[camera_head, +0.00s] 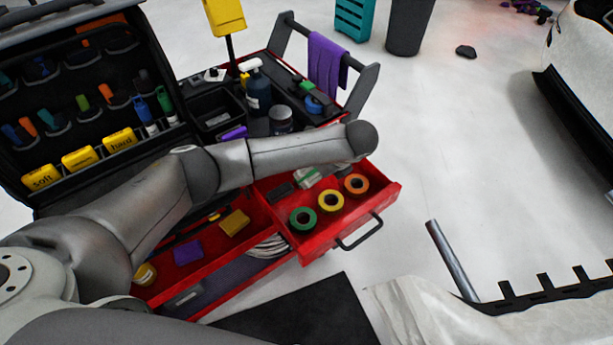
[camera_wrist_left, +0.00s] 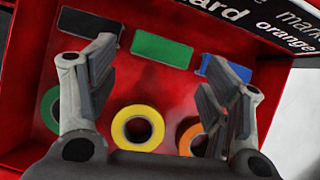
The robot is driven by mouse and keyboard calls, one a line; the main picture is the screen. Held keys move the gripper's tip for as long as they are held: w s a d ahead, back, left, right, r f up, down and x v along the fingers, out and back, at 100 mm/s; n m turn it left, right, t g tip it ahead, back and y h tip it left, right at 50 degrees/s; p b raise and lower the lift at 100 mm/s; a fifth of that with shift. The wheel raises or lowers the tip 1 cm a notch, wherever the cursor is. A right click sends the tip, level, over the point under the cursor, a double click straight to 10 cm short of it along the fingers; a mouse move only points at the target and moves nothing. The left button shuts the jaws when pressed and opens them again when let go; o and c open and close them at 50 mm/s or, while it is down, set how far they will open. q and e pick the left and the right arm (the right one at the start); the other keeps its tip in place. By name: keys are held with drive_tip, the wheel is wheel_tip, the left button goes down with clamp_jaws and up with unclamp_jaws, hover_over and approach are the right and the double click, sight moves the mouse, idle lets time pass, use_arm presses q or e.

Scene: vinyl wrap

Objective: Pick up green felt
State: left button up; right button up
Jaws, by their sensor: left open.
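The green felt (camera_wrist_left: 162,50) is a flat green rectangle in the red drawer. In the left wrist view it lies between a black felt (camera_wrist_left: 89,25) and a blue felt (camera_wrist_left: 225,69). My left gripper (camera_wrist_left: 155,60) is open and empty above the drawer, its two fingers spread to either side of the green felt in that view. The gap between fingers and felt is hard to judge. In the head view my left arm covers most of this gripper and part of the drawer's back. My right gripper is not in view.
Green (camera_head: 303,220), yellow (camera_head: 330,201) and orange (camera_head: 356,184) tape rolls lie in the drawer in front of the felts. The red drawer wall (camera_head: 385,200) surrounds them. Bottles and a purple cloth (camera_head: 327,65) are on the cart behind. Floor at right is mostly clear.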

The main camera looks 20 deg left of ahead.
sight(307, 175)
use_arm(q)
drive_tip(key=shift+w+a+f, duration=0.15)
drive_tip(key=shift+a+f, duration=0.1)
drive_tip(key=shift+f, duration=0.05)
drive_tip(key=x, duration=0.3)
drive_tip(key=shift+w+f, duration=0.25)
drive_tip(key=shift+a+f, duration=0.3)
drive_tip(key=shift+f, duration=0.2)
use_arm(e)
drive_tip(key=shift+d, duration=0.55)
use_arm(q)
drive_tip(key=c, duration=0.3)
drive_tip(key=shift+c, duration=0.2)
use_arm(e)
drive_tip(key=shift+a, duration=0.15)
